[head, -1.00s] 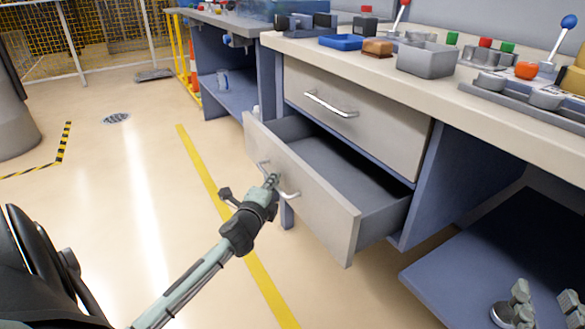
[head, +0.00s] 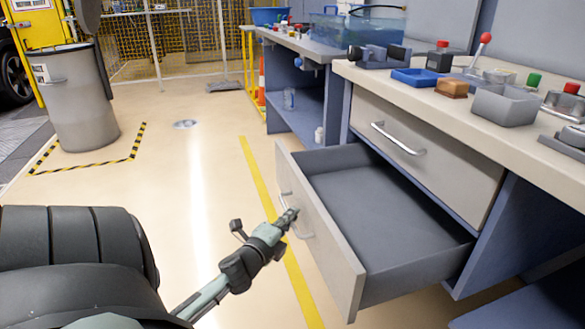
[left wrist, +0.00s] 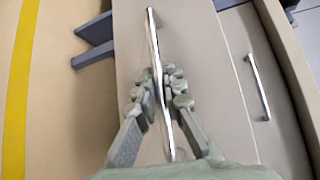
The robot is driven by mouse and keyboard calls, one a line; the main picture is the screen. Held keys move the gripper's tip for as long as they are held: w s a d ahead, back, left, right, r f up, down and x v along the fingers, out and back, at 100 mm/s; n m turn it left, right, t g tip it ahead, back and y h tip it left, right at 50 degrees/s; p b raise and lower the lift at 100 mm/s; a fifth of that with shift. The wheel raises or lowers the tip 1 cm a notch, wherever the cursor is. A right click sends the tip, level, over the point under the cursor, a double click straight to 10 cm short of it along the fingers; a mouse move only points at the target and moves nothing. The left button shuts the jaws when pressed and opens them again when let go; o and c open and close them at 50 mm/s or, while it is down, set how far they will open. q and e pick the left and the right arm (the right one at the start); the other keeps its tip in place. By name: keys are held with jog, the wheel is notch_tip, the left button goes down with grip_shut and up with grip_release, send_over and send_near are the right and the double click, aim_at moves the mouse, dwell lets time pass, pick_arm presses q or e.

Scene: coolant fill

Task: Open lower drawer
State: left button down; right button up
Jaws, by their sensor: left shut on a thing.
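The lower drawer (head: 322,234) of the workbench is pulled well out, and its grey interior looks empty. Its metal handle (head: 284,197) is on the front panel. My left gripper (head: 288,217) is shut on this handle, partly hiding it. In the left wrist view the fingers (left wrist: 162,97) close around the handle bar (left wrist: 154,45) from both sides. The upper drawer (head: 420,150) above is closed, with its own handle (head: 398,138). That handle also shows at the right of the left wrist view (left wrist: 257,85). My right gripper is not in view.
A grey barrel (head: 80,105) stands at the far left. The floor left of the drawer is clear, with a yellow line (head: 262,190).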

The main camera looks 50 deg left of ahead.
pick_arm(q)
jog(key=c, duration=1.6)
grip_release()
jog(key=v, duration=1.2)
jog(key=s+d+f+n+g+h+p, duration=0.2)
jog(key=d+f+n+g, duration=0.4)
jog(key=d, duration=0.3)
jog(key=s+d+f+n+g+h+p, duration=0.3)
jog(key=d+f+n+g+p, duration=0.2)
jog(key=d+f, duration=0.4)
jog(key=shift+d+n+g, duration=0.5)
jog(key=shift+d+n, duration=0.25)
jog(key=shift+n, duration=0.45)
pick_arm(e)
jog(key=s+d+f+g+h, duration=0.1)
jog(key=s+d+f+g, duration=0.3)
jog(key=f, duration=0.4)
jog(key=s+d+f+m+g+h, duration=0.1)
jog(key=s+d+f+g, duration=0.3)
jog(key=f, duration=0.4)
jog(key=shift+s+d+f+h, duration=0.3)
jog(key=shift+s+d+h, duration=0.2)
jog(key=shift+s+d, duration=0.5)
